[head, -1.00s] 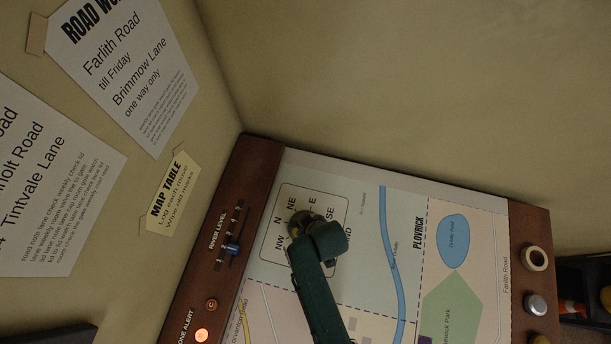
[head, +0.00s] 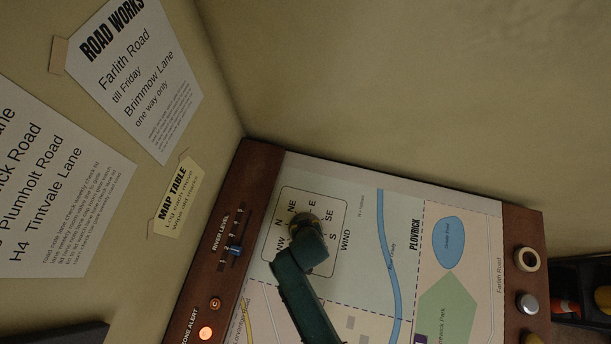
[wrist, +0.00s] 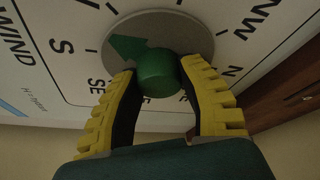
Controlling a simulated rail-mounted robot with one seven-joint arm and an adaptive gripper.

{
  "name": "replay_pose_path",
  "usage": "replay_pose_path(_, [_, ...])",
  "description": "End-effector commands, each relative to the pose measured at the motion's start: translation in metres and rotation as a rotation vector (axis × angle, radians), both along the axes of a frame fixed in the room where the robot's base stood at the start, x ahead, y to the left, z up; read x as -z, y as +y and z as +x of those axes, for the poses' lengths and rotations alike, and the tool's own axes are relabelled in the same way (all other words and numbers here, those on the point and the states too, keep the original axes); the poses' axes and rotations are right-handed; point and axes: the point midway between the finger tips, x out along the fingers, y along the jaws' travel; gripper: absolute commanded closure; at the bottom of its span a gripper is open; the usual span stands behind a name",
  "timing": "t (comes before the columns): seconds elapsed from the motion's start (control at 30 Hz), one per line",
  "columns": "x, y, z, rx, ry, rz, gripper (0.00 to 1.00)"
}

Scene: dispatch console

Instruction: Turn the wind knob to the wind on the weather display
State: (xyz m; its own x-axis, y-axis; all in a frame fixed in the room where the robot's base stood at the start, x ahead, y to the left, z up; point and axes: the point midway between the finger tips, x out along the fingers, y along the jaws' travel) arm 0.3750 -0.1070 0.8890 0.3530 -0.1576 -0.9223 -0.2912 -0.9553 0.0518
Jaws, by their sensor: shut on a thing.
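The wind knob (wrist: 157,70) is a green round knob on a grey disc (wrist: 190,32), with a green pointer on the disc. The pointer's tip faces left in the wrist view, towards the S mark or slightly above it. My gripper (wrist: 158,82) has its yellow ribbed fingers on both sides of the knob, shut on it. In the head view, my gripper (head: 303,224) is over the dial, and my green arm covers its lower part. The framed wind dial panel (head: 335,208) shows N, NE, E, SE and S. No weather display is visible.
A river level slider (head: 235,250) and a lit orange button (head: 205,333) are on the wooden edge left of the map. Knobs, including a silver one (head: 527,303), line the right edge. Paper notices (head: 135,75) hang on the wall.

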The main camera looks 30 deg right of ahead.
Motion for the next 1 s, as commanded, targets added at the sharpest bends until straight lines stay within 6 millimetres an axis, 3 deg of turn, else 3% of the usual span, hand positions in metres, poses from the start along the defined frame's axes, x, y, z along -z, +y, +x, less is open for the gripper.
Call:
replay_pose_path(0.43, [0.0036,0.0006,-0.0021,0.262,0.006,0.002,0.95])
replay_pose_path(1.0, [0.0043,0.0003,-0.0028,0.312,0.007,0.002,0.95])
